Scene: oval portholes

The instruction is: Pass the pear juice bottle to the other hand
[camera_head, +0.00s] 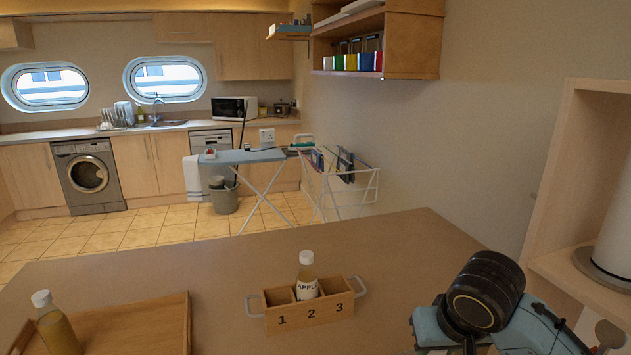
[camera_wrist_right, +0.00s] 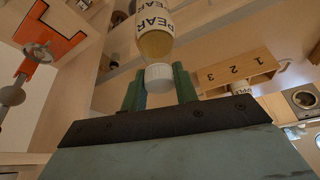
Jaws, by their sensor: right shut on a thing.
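The pear juice bottle (camera_wrist_right: 156,42) shows in the right wrist view, with a white cap and a label reading PEAR. My right gripper (camera_wrist_right: 158,80) is shut on it at the cap end, a finger on each side. In this view the bottle and the wooden caddy both appear upside down. In the head view only my right wrist shows at the bottom right; its fingers and the pear bottle cannot be seen there. My left gripper is not seen in the head view.
A wooden caddy (camera_head: 318,315) numbered 1, 2, 3 holds an apple bottle (camera_head: 307,278) in its middle compartment. A wooden tray (camera_head: 150,325) at left carries another white-capped bottle (camera_head: 57,332), label unseen. The table (camera_head: 225,275) between is clear. A shelf unit (camera_head: 550,205) stands at right.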

